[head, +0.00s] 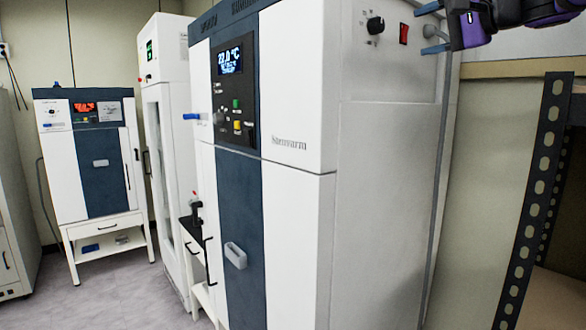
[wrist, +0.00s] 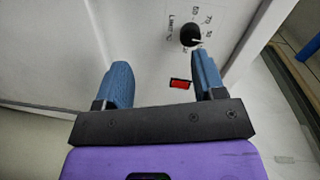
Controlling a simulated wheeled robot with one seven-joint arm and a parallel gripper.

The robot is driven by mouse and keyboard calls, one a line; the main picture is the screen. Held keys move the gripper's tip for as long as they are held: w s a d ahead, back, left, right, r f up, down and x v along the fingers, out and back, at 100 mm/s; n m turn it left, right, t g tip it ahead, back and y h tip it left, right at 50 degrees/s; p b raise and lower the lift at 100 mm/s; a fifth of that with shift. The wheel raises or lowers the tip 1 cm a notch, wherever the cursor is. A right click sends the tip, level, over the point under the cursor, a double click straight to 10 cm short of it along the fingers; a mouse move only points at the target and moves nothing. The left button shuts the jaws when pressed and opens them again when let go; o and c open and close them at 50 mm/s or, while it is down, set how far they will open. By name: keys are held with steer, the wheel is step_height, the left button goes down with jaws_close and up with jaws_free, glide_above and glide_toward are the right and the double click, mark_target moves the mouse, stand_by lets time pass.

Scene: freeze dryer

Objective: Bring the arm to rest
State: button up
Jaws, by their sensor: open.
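My gripper (head: 432,28) shows at the top right of the head view, beside the right side wall of the large freeze dryer (head: 385,190). Its two blue fingers are apart with nothing between them. In the wrist view my gripper (wrist: 160,84) points at the same white panel. A black knob (wrist: 190,36) with a printed scale and a red switch (wrist: 180,84) lie beyond the fingertips. The knob (head: 375,25) and the red switch (head: 403,33) also show near the top of that wall in the head view. Part of my purple and black arm is cut off by the picture edge.
A metal rack (head: 535,200) with a perforated dark post stands at the right. A tall white cabinet (head: 168,130) and a smaller unit on a stand (head: 95,165) are to the left. Grey floor (head: 110,290) is open at the lower left.

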steer(key=s+d+f+n+g+h, duration=0.1)
steer(key=s+f+n+g+h, duration=0.2)
steer(key=s+f, duration=1)
steer(key=s+d+f+n+g+h, duration=0.1)
steer(key=s+f+n+g+h, duration=0.3)
steer(key=s+f, duration=0.9)
step_height(320, 180, down, 7)
steer(key=g+h, duration=0.1)
steer(key=h, duration=0.2)
steer(key=shift+s+r+n, duration=0.2)
steer(key=shift+n, duration=0.1)
